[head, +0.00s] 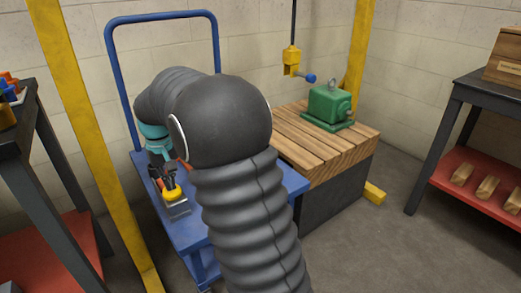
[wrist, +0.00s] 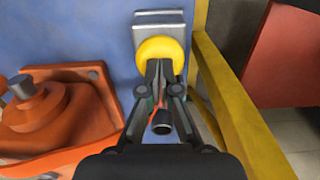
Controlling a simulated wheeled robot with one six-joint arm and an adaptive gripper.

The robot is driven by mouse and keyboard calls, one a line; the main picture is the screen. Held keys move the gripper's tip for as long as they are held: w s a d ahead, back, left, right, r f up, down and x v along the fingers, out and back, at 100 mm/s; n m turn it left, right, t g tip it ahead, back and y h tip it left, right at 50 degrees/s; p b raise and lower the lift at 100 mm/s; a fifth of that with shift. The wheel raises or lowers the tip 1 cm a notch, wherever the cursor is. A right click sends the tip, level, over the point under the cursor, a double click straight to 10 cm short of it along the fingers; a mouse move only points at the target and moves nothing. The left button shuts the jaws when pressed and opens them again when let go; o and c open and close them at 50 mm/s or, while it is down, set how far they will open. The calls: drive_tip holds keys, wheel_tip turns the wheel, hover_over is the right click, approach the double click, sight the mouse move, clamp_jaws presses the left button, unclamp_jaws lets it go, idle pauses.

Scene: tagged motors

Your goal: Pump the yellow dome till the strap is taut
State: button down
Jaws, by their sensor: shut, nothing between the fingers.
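The yellow dome (head: 174,195) sits on a grey metal block on the blue cart (head: 184,234). It also shows in the wrist view (wrist: 153,47), with the grey block (wrist: 160,20) behind it. My gripper (head: 168,180) is shut and empty, its fingertips over the dome. In the wrist view the closed fingertips (wrist: 165,68) overlap the dome's near edge; I cannot tell whether they touch it. I cannot make out a strap for certain. My arm hides much of the cart in the head view.
An orange motor-like part (wrist: 42,108) lies left of the fingers. A yellow bar (wrist: 232,95) runs along the right. A green motor (head: 329,106) stands on a wooden pallet (head: 345,145), near a yellow hanging hook block (head: 292,60).

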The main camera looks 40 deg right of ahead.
drive_tip(key=shift+f, duration=0.35)
drive_tip(key=shift+r, duration=0.1)
wheel_tip(320, 180, up, 4)
drive_tip(key=p, duration=0.3)
drive_tip(key=shift+p, duration=0.35)
drive_tip(key=shift+f+b, duration=1.05)
drive_tip(key=shift+f, duration=1)
drive_tip(key=shift+r, duration=0.1)
wheel_tip(320, 180, up, 4)
drive_tip(key=p, duration=0.3)
drive_tip(key=shift+p, duration=0.4)
